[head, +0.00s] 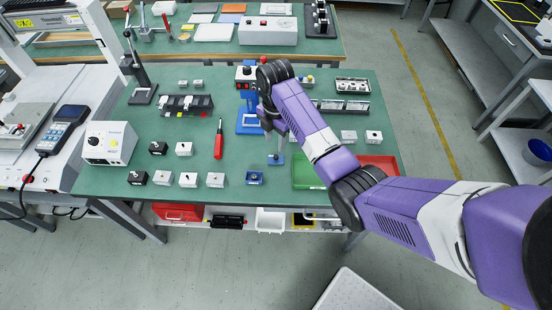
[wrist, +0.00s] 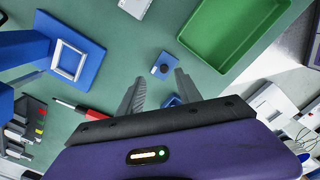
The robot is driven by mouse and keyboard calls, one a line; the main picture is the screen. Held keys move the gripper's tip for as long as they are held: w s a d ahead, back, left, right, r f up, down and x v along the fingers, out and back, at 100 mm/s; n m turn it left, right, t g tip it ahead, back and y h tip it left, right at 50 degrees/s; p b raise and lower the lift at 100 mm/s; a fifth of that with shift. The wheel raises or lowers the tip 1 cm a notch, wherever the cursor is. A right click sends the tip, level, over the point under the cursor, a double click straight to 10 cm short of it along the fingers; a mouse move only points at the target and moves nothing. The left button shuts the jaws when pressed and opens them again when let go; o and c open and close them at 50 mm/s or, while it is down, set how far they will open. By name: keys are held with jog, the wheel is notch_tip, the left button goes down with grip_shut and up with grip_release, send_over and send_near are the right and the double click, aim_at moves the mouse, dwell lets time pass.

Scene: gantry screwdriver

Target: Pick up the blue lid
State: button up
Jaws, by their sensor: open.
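A small flat blue square with a dark round spot at its centre, which looks like the blue lid (wrist: 162,66), lies on the green table. It also shows in the head view (head: 276,158), just below my gripper (head: 279,138). In the wrist view my gripper (wrist: 159,76) is open and empty, with the lid between and slightly beyond its fingertips. I cannot tell the exact height above it.
A green tray (head: 306,174) stands just right of the lid, with a red tray (head: 384,162) beyond. A blue stand (head: 248,121) rises behind. A red-handled screwdriver (head: 219,142) lies to the left. Several white and black blocks (head: 188,180) are at the front left.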

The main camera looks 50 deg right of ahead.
aim_at(276, 157)
jog(key=f, duration=0.4)
jog(key=f+p, duration=0.1)
jog(key=f, duration=0.1)
jog(key=shift+s+a+f, duration=0.25)
jog(key=shift+s+a, duration=0.05)
jog(key=shift+s, duration=0.1)
jog(key=shift+c, duration=0.4)
grip_shut()
